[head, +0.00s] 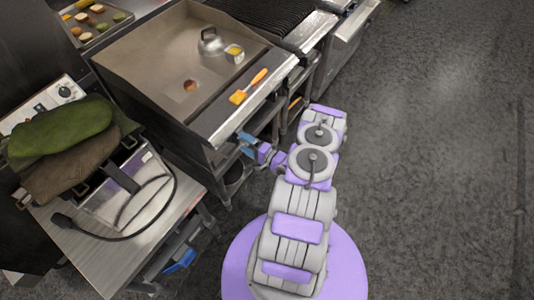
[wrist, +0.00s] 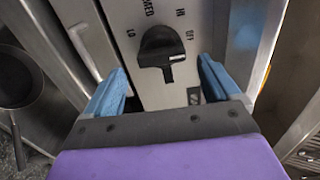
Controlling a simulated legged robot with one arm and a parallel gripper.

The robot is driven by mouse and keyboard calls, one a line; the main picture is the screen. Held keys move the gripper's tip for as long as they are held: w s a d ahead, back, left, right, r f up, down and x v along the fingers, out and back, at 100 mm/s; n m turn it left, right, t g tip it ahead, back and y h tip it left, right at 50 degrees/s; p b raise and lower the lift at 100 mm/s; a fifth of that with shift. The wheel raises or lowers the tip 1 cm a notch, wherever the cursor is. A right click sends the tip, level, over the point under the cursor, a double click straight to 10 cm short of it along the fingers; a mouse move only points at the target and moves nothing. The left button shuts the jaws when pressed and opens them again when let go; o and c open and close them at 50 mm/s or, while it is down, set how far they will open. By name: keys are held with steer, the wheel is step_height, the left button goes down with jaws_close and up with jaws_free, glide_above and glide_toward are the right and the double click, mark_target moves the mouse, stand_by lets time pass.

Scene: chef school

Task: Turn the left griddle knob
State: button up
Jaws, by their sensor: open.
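The griddle (head: 175,65) stands at the upper left in the head view, with its front edge facing my arm. A black griddle knob (wrist: 161,50) on a pale panel is at the top middle of the wrist view. Marks reading LO, MED, HI and OFF surround it. My gripper (wrist: 166,84) is open, with one blue finger on each side below the knob and nothing between them. The knob appears a little beyond the fingertips, apart from them. In the head view my gripper (head: 246,142) is at the griddle's front, and the knobs are hidden there.
A side table (head: 90,262) at left holds an appliance with green and brown cloths (head: 62,135). Open floor (head: 430,150) lies at right.

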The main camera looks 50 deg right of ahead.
steer(key=s+d+p, duration=0.1)
steer(key=s+p, duration=0.1)
steer(key=s, duration=0.9)
steer(key=shift+s, duration=0.4)
steer(key=shift+d+f, duration=0.1)
steer(key=shift+d, duration=0.05)
